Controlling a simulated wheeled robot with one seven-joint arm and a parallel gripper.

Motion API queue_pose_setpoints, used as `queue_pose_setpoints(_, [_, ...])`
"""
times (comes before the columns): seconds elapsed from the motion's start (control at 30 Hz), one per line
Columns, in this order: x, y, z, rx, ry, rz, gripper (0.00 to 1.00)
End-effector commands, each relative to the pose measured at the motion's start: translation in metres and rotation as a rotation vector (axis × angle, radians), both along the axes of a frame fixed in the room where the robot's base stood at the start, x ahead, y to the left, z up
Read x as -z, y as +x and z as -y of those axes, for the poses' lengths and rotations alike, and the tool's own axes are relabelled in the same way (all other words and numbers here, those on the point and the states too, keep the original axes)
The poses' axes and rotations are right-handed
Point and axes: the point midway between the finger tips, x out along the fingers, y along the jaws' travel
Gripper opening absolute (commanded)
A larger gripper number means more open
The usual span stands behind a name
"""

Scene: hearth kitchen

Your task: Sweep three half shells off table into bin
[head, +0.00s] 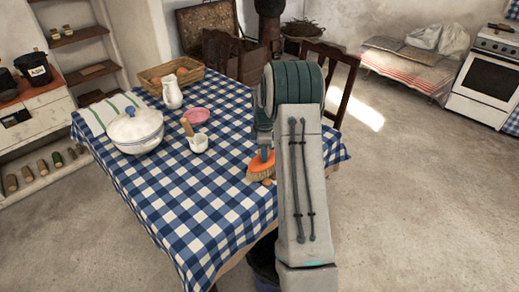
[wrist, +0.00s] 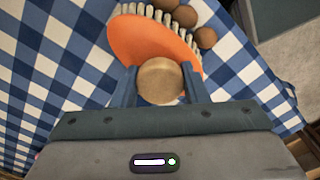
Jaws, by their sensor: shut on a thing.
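My gripper (wrist: 160,88) is shut on the upright wooden handle (wrist: 160,80) of a brush. The brush has an orange head (wrist: 140,38) and pale bristles, and stands at the table's right part in the head view (head: 259,168). Three brown half shells lie on the cloth by the bristles in the wrist view: one at the top (wrist: 166,4), one beside it (wrist: 185,15), and one nearer the table edge (wrist: 206,38). In the head view one shell (head: 267,182) shows by the brush; my arm hides the area beyond.
The table (head: 200,235) has a blue checked cloth. A white tureen (head: 135,132), a white jug (head: 172,93), a mortar (head: 198,143), a pink bowl (head: 196,116) and an egg basket (head: 190,76) stand left and behind. Chairs (head: 340,80) stand behind the table. Floor on the right is clear.

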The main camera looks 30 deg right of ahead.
Motion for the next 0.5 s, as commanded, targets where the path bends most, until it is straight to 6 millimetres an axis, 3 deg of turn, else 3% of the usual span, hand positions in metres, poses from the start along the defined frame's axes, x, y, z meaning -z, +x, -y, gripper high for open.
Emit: queue_pose_setpoints(0.5, [0.000,-0.034,0.013,0.000,0.000,0.001,0.23])
